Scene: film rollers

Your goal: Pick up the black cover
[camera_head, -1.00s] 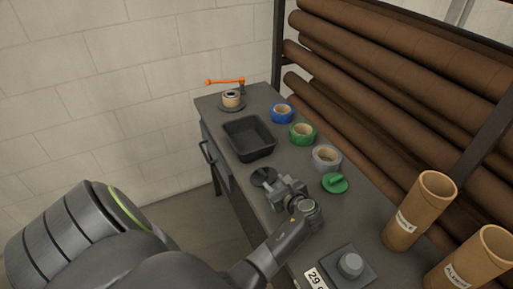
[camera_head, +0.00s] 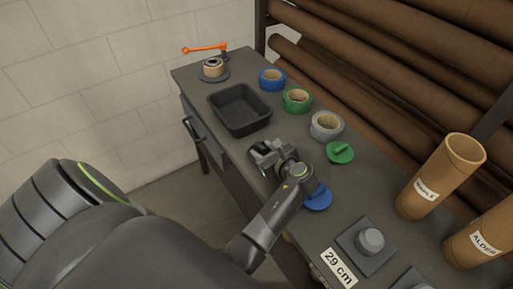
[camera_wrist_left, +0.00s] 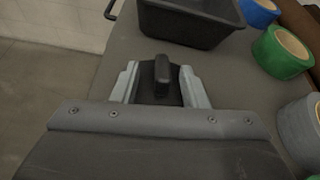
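The black cover (camera_wrist_left: 162,78), a dark disc with an upright grip on top, shows in the left wrist view. Its grip stands between the two fingers of my left gripper (camera_wrist_left: 160,88), with a gap on each side. The fingers are open around it and reach low over the table. In the head view my left gripper (camera_head: 265,155) hides most of the cover. My right gripper is not in view.
A black tray (camera_head: 241,110) lies just beyond the gripper. Blue (camera_head: 271,79), green (camera_head: 297,101) and grey (camera_head: 326,125) tape rolls stand to the right. A green cover (camera_head: 340,152) and blue cover (camera_head: 318,198) lie near the arm. Cardboard tubes (camera_head: 440,180) stand right.

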